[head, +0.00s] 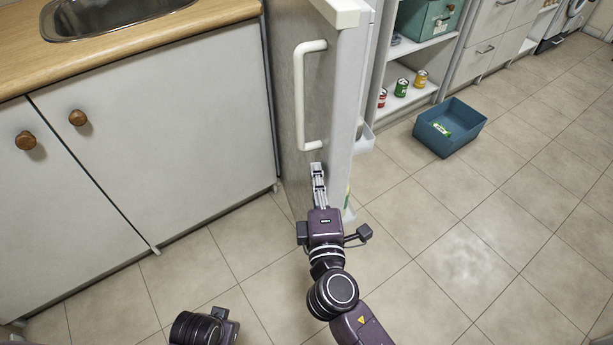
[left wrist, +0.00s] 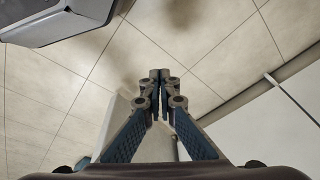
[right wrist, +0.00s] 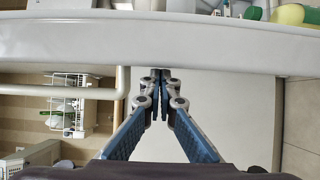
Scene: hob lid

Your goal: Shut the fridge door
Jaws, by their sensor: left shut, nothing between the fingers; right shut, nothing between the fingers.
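The fridge door (head: 335,110) stands open in the head view, its grey outer face with a white handle (head: 299,95) turned to the left and its shelved inner side to the right. My right gripper (head: 317,168) is shut and empty at the door, just below the handle. In the right wrist view the closed fingertips (right wrist: 160,76) are by the white door edge (right wrist: 200,42), with the handle (right wrist: 121,110) left of them. I cannot tell whether they touch the door. My left gripper (left wrist: 160,76) is shut and empty above the tiled floor.
White cabinets (head: 160,130) with a wooden worktop (head: 140,45) and sink stand at left. Beyond the door, a blue bin (head: 449,127) sits on the floor near an open shelf (head: 415,98) with cans. The floor at right is clear.

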